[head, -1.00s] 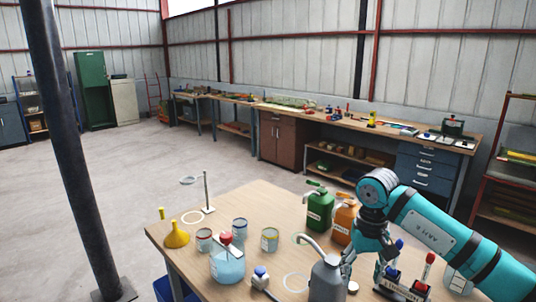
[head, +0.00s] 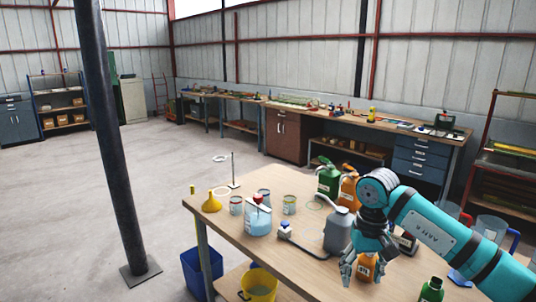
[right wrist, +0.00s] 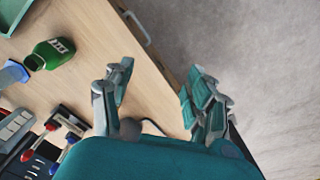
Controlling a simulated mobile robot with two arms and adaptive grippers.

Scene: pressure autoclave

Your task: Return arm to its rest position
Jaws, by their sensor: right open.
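My right arm (head: 430,220) comes in from the right in the head view. Its teal and grey gripper (head: 362,268) hangs low over the front part of the wooden table (head: 262,240), in front of an orange bottle (head: 367,266). In the right wrist view the gripper (right wrist: 160,75) has its fingers spread apart, with nothing between them. The table edge and bare floor show past the fingers there. My left gripper is in neither view.
A grey jug (head: 338,231) stands just left of my arm. A green bottle (head: 432,290) stands near the front edge and also shows in the wrist view (right wrist: 50,54). A blue bin (head: 202,272) and yellow bucket (head: 259,284) are by the table. The floor at left is open around a dark post (head: 108,150).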

